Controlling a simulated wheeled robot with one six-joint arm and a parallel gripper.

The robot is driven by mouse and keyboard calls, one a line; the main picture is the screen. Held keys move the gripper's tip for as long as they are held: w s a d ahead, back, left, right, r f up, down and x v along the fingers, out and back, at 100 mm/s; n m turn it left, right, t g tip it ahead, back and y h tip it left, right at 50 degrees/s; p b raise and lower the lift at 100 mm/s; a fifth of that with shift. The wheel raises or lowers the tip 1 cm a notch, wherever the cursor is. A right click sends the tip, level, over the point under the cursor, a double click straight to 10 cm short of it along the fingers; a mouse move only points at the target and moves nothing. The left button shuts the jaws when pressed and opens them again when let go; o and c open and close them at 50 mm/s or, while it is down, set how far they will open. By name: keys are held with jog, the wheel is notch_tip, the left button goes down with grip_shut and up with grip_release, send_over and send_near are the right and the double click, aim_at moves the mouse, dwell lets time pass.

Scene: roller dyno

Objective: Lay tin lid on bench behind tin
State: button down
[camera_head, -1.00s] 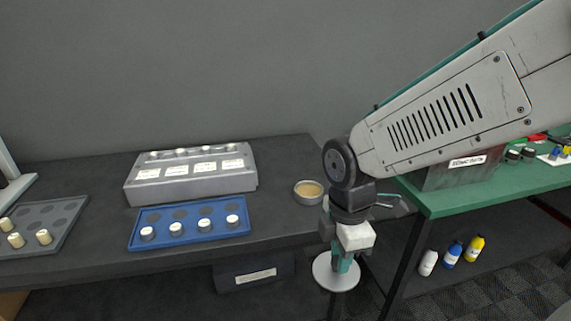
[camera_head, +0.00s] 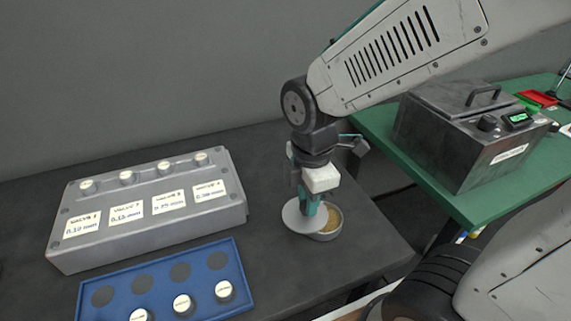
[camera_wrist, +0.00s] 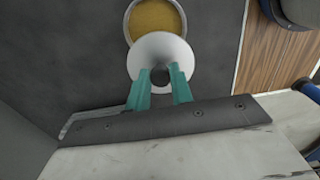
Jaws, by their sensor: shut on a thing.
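My gripper (camera_head: 312,207) is shut on the tin lid (camera_head: 297,218), a pale round disc with a dark knob-like centre between the teal fingers. In the wrist view the lid (camera_wrist: 162,48) sits between the fingertips (camera_wrist: 160,76) and overlaps the near edge of the tin. The tin (camera_head: 330,236) is a round grey can with tan contents, standing on the dark bench (camera_head: 365,235). It also shows in the wrist view (camera_wrist: 128,22), open, with part of its rim hidden by the lid. I cannot tell the gap between lid and tin.
A grey block with labelled valve slots (camera_head: 150,215) stands left on the bench, with a blue tray (camera_head: 235,296) of white-capped pieces before it. A green table (camera_head: 440,185) with a metal box (camera_head: 460,130) is at right. Bench behind the tin looks clear.

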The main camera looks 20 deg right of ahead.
jog(key=w+d, duration=0.1)
jog(key=w, duration=0.4)
jog(key=w+d+f, duration=0.1)
jog(key=w, duration=0.4)
jog(key=w+d, duration=0.1)
jog(key=w, duration=0.4)
jog(key=shift+w+d+f, duration=0.25)
jog(key=shift+w+d, duration=0.15)
jog(key=shift+f, duration=1.75)
jog(key=shift+f, duration=0.15)
jog(key=c, duration=1.2)
grip_release()
jog(key=shift+c, duration=0.2)
